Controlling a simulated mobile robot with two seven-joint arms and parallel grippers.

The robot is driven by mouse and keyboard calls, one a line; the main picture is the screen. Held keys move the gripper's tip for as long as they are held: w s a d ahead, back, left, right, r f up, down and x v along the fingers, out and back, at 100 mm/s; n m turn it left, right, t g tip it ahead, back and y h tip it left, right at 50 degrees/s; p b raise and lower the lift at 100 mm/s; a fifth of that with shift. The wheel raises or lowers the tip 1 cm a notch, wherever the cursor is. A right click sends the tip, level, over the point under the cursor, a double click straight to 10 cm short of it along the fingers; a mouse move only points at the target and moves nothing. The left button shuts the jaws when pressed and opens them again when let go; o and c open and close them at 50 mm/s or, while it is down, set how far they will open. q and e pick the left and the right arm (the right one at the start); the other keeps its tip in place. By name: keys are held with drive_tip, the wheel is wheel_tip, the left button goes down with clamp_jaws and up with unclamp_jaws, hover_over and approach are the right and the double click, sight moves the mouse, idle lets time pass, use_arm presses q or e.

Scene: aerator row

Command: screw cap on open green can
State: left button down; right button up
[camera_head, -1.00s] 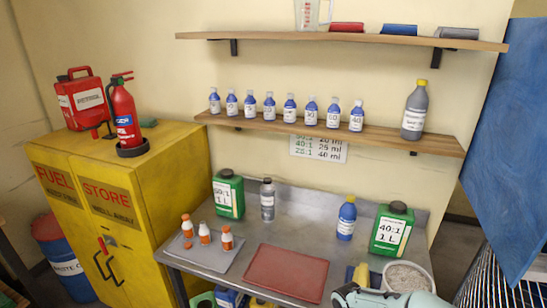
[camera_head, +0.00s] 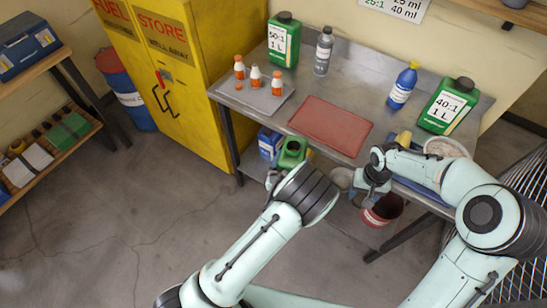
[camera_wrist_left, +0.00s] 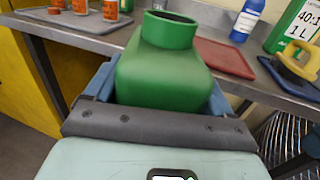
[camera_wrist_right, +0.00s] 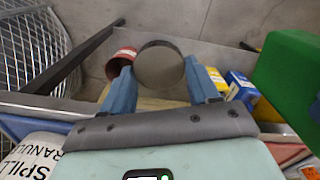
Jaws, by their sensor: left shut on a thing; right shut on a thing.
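The open green can (camera_head: 293,152) has an uncapped round neck; in the left wrist view it (camera_wrist_left: 165,75) fills the middle. My left gripper (camera_wrist_left: 160,88) is shut on the can's body and holds it upright at the table's front edge. My right gripper (camera_wrist_right: 160,85) is shut on a round dark grey cap (camera_wrist_right: 159,66), seen flat-on between its fingers. In the head view my right gripper (camera_head: 366,180) is right of the can and apart from it. The can (camera_wrist_right: 295,80) also shows at the right of the right wrist view.
The metal table (camera_head: 350,85) holds a red mat (camera_head: 330,130), a grey tray with small bottles (camera_head: 255,98), two capped green cans, a blue bottle (camera_head: 403,86) and a grey bottle (camera_head: 324,50).

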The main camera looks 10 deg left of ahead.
use_arm(q)
drive_tip(key=shift+w+d+m+h, duration=0.25)
drive_tip(key=shift+d+m+h, duration=0.45)
drive_tip(key=shift+d+h, duration=0.45)
drive_tip(key=shift+f, duration=0.2)
drive_tip(key=shift+r, duration=0.1)
use_arm(e)
drive_tip(key=w+a+r+m, duration=0.1)
drive_tip(key=w+a+r, duration=0.6)
drive_tip(key=w+a, duration=0.15)
wheel_tip(320, 180, up, 9)
drive_tip(key=m, duration=0.1)
hover_over(302, 149)
use_arm(q)
drive_tip(key=shift+y, duration=0.25)
use_arm(e)
drive_tip(key=shift+f, duration=0.15)
drive_tip(key=shift+f, duration=1.95)
